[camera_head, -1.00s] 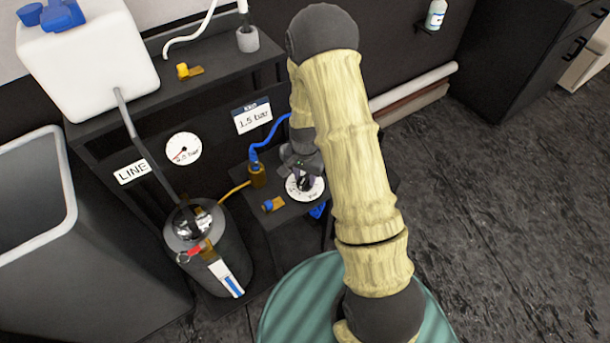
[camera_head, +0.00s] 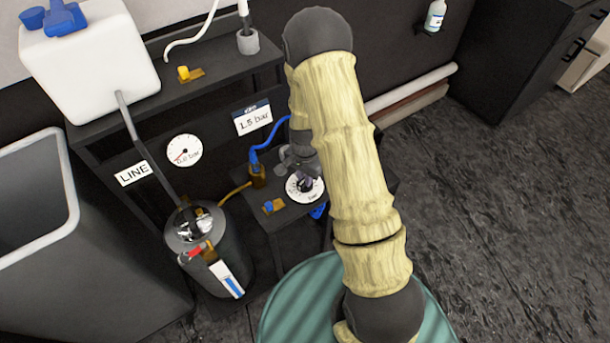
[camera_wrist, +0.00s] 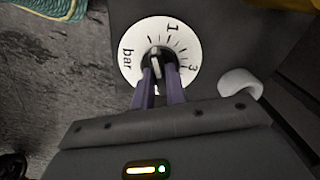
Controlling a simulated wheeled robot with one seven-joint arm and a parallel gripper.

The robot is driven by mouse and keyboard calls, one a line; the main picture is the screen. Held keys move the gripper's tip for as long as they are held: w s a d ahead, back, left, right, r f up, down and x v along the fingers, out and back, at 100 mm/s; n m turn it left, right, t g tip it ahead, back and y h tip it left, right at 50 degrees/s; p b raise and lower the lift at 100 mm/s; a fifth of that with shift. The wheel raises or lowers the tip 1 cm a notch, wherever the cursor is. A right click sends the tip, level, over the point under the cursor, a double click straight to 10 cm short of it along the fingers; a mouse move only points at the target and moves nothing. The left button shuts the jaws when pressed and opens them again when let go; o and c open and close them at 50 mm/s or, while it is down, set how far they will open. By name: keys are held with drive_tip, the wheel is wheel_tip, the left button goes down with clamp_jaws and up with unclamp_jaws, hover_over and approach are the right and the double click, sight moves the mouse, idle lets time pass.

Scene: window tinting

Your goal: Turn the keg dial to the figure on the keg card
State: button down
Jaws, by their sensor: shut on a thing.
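The keg card (camera_head: 253,119) on the dark rack reads 1.5 bar. The keg dial (camera_head: 293,192) is a white round scale on the dark box, partly hidden by my gripper (camera_head: 304,182). In the wrist view the dial face (camera_wrist: 133,72) shows the figures 1 and 3 and the word bar. Its dark knob (camera_wrist: 157,58) stands at the centre with a pale mark on it. My gripper's two purple fingers (camera_wrist: 158,85) are shut on the knob. The exact figure the knob points to is hard to tell.
A round gauge (camera_head: 185,151) reads 0.0 bar beside a LINE label (camera_head: 134,173). A metal keg (camera_head: 225,250) stands left of the dial box, with a grey bin (camera_head: 90,260) further left. A blue hose (camera_head: 270,140) and a small blue-handled valve (camera_head: 272,206) are close to the dial.

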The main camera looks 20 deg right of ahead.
drive_tip(key=m+p, duration=0.2)
drive_tip(key=m, duration=0.3)
drive_tip(key=shift+r+p, duration=0.15)
drive_tip(key=shift+p, duration=0.2)
drive_tip(key=m+p, duration=0.2)
drive_tip(key=m, duration=0.3)
drive_tip(key=c, duration=1.4)
unclamp_jaws()
drive_tip(key=shift+c, duration=0.2)
wheel_tip(320, 180, up, 17)
drive_tip(key=p, duration=0.2)
drive_tip(key=shift+p, duration=0.4)
drive_tip(key=shift+r, duration=0.1)
